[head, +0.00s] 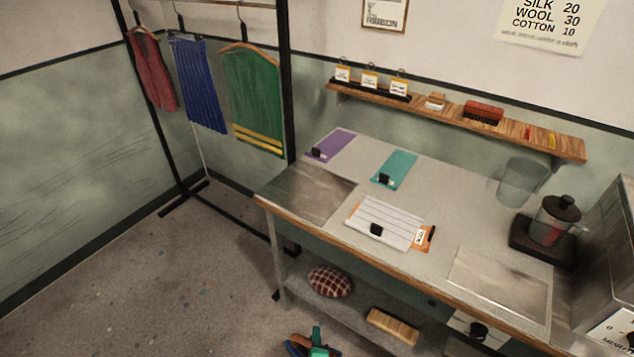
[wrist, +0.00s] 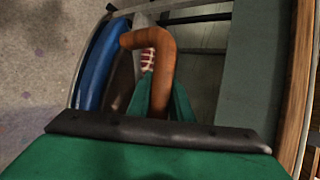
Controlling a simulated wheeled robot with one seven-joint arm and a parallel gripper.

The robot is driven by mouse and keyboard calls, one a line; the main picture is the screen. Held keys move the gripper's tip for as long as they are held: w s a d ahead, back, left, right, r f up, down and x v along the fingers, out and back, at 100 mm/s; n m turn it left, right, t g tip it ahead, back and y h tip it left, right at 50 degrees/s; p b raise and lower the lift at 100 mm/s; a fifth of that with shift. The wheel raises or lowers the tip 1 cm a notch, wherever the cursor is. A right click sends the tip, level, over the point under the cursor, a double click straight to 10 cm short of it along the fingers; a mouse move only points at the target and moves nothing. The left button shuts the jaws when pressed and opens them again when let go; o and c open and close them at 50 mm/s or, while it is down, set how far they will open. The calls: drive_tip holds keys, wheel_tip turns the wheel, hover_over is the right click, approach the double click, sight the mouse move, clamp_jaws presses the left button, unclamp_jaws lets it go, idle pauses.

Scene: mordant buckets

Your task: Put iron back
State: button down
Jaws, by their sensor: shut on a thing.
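My gripper (head: 318,345) is green and shows at the bottom edge of the head view, low in front of the bench. In the wrist view its green fingers (wrist: 160,104) are shut around a bent orange-brown handle (wrist: 163,70).
The bench (head: 460,225) bears a striped pad, coloured cloths, a clear beaker (head: 523,182) and a jug (head: 553,218). A garment rack (head: 289,130) stands left. Floor is clear at left.

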drive_tip(key=shift+w+d+r, duration=0.15)
drive_tip(key=shift+w+r, duration=0.05)
drive_tip(key=shift+r, duration=0.2)
